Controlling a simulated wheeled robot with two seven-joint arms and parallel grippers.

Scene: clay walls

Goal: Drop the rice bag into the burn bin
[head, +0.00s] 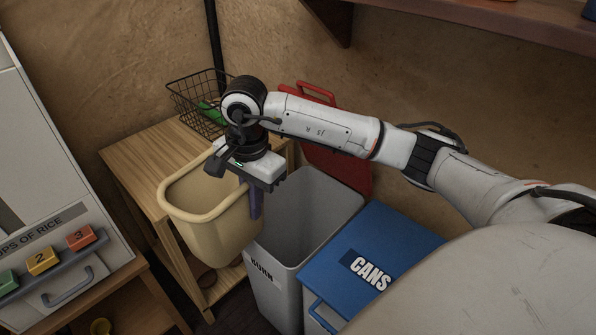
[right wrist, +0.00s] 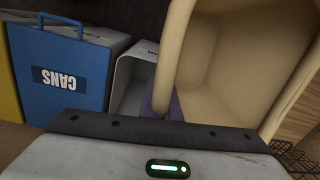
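The burn bin (head: 272,285) is a grey, open-topped bin labelled BURN, in the middle of the head view. Its opening also shows in the right wrist view (right wrist: 133,82). My right gripper (head: 256,205) points down at the rim of a beige tub (head: 215,235), left of the burn bin. Its purple fingers straddle the rim, which also shows in the right wrist view (right wrist: 173,60), and look shut on it. The tub is slightly tilted and appears held up beside the wooden table. The visible part of its inside looks empty. I see no rice bag. My left gripper is out of view.
A blue CANS bin (head: 385,255) stands right of the burn bin. A red lid (head: 340,170) stands upright behind it. A wooden table (head: 150,150) with a wire basket (head: 190,95) is at the back left. A cabinet with numbered blocks (head: 43,260) stands left.

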